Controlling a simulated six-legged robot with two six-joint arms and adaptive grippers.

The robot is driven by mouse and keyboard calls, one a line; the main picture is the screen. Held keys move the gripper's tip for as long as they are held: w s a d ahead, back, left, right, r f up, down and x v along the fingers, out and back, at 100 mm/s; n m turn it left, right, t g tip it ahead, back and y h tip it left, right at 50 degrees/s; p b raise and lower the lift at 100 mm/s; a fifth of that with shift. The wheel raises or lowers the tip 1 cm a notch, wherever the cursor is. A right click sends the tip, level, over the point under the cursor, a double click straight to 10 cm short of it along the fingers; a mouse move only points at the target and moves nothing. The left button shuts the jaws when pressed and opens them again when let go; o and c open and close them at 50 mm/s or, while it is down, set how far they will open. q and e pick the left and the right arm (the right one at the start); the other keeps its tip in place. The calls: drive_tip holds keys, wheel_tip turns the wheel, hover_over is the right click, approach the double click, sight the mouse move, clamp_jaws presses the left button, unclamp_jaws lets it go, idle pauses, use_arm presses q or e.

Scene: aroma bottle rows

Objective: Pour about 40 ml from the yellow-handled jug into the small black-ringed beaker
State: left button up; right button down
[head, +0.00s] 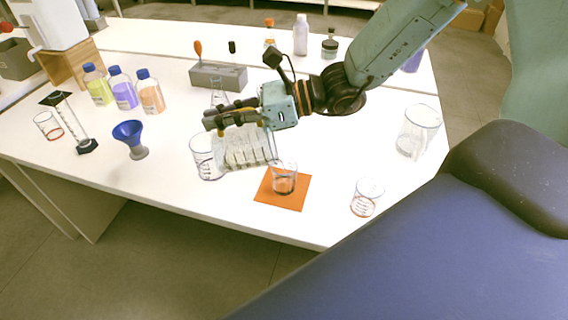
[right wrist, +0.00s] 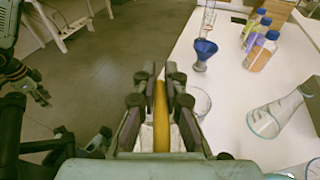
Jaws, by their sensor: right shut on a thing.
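My right gripper (head: 218,118) is shut on the yellow handle (right wrist: 160,115) of the jug, which stands upright between the fingers in the right wrist view.
A blue funnel (head: 128,132) and capped bottles (head: 122,92) stand left. A small orange-ringed beaker (head: 366,199) and a large glass beaker (head: 418,132) stand right. A conical flask (right wrist: 268,118) and grey block (head: 205,76) are behind the gripper. The table's front edge is close to the mat.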

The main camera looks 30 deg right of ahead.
drive_tip(key=shift+s+d+r+y, duration=0.2)
drive_tip(key=shift+d+r+y, duration=0.15)
drive_tip(key=shift+d+y, duration=0.05)
idle(0.9)
drive_tip(key=a+h, duration=0.1)
drive_tip(key=w+a+f+g+h, duration=0.1)
drive_tip(key=a+f+h, duration=0.1)
drive_tip(key=shift+w+a+f+p, duration=0.15)
drive_tip(key=shift+w+a+p, duration=0.15)
drive_tip(key=shift+p, duration=0.1)
